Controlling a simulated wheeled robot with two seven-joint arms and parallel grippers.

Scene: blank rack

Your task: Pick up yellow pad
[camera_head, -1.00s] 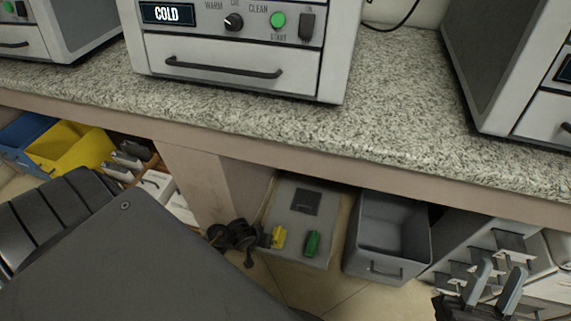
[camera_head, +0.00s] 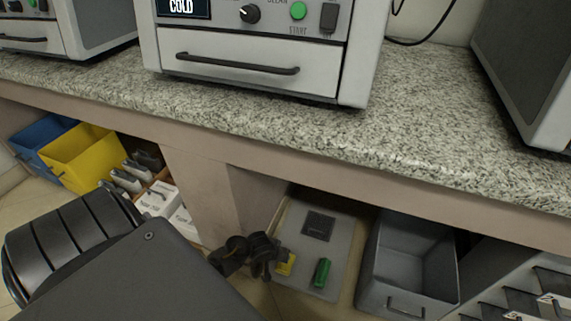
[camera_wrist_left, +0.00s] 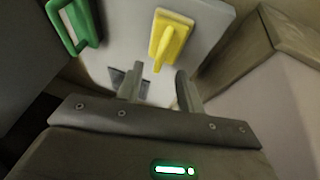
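The yellow pad (camera_head: 287,264) lies on a grey board under the counter, partly hidden by my left gripper in the head view. In the left wrist view the yellow pad (camera_wrist_left: 172,36) shows whole, with a raised handle, just beyond my fingertips. My left gripper (camera_wrist_left: 158,88) is open, its two fingers apart with nothing between them. In the head view the left gripper (camera_head: 268,262) is dark and beside the pad. A green pad (camera_head: 322,272) lies to the right of the yellow one; it also shows in the left wrist view (camera_wrist_left: 72,22). My right gripper is out of view.
The grey board (camera_head: 340,240) also bears a dark square (camera_head: 319,225). A grey bin (camera_head: 408,250) stands to its right. A counter post (camera_head: 205,190) stands close to the left gripper. The granite counter (camera_head: 300,130) overhangs the board. Yellow (camera_head: 75,160) and blue bins are at left.

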